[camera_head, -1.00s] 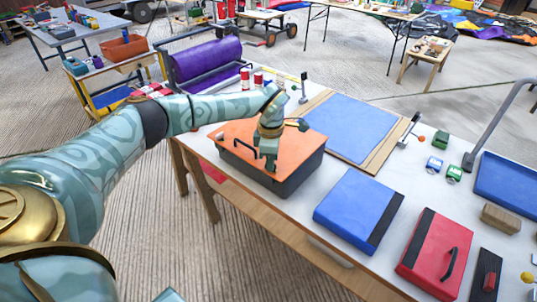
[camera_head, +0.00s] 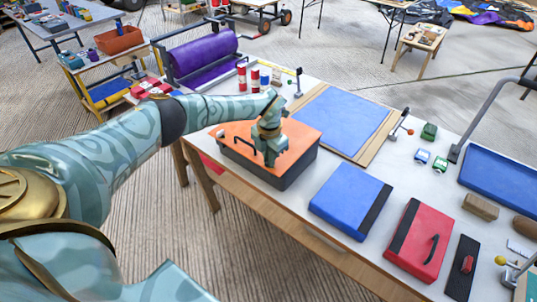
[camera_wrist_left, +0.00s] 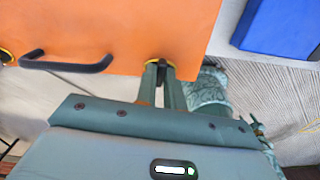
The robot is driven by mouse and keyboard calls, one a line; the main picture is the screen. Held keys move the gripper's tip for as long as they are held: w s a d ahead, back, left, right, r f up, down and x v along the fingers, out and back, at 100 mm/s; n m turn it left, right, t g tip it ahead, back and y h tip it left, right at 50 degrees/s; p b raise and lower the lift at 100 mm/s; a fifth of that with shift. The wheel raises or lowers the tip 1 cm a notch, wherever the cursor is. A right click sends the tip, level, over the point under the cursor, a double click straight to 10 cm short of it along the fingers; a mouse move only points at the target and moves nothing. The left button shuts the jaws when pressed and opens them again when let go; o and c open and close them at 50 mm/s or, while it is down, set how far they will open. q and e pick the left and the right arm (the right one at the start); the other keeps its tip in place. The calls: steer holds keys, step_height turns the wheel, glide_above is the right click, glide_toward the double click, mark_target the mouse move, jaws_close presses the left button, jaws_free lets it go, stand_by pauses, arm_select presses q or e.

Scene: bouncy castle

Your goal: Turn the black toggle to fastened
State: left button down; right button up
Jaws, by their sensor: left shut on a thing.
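A dark grey box with an orange lid (camera_head: 300,131) stands at the near left edge of the white table; the lid also fills the upper left of the left wrist view (camera_wrist_left: 120,25). A black handle (camera_wrist_left: 65,66) is at its front edge. The black toggle (camera_wrist_left: 163,64), with a yellow edge around it, is at the lid's front edge, right of the handle. My left gripper (camera_wrist_left: 161,78) is shut on the toggle, its fingers covering part of it. In the head view the left gripper (camera_head: 270,161) hides the toggle. My right gripper is out of view.
A blue case (camera_head: 345,200), a red case (camera_head: 412,240) and a black plate with a red piece (camera_head: 461,268) lie right of the box. A blue panel (camera_head: 345,118) lies behind it. A purple roll (camera_head: 205,52) is at the back left.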

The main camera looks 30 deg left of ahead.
arm_select(q)
steer(key=shift+r+n, duration=0.1)
steer(key=shift+n, duration=0.5)
steer(key=shift+p, duration=0.3)
steer(key=c, duration=1.5)
jaws_free()
step_height(320, 180, up, 16)
steer(key=p, duration=0.3)
